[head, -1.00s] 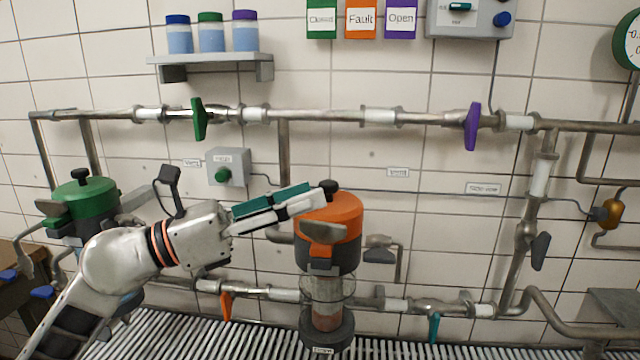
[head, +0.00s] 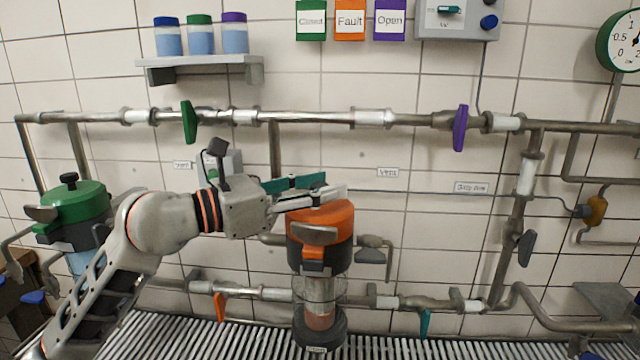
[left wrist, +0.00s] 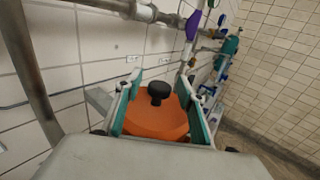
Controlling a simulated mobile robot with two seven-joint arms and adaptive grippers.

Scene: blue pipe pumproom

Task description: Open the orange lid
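The orange lid (head: 322,218) sits on a dark-banded vessel with a clear lower section (head: 320,290), in the middle of the head view. A grey handle (head: 314,234) and an orange latch (head: 313,252) are on its front. My left gripper (head: 333,188) is just above the lid's top, with its fingers pointing right. In the left wrist view the left gripper (left wrist: 160,82) is open, its teal-padded fingers on either side of the lid's black knob (left wrist: 159,92). The orange lid (left wrist: 160,122) lies beyond and below them. The fingers largely hide the knob in the head view. My right gripper is not in view.
A green-lidded vessel (head: 75,203) stands at the left, near my left arm. Pipes with green (head: 189,122) and purple (head: 460,128) valve handles run along the tiled wall behind. A shelf with jars (head: 200,62) is above. A slatted grating (head: 200,335) lies below.

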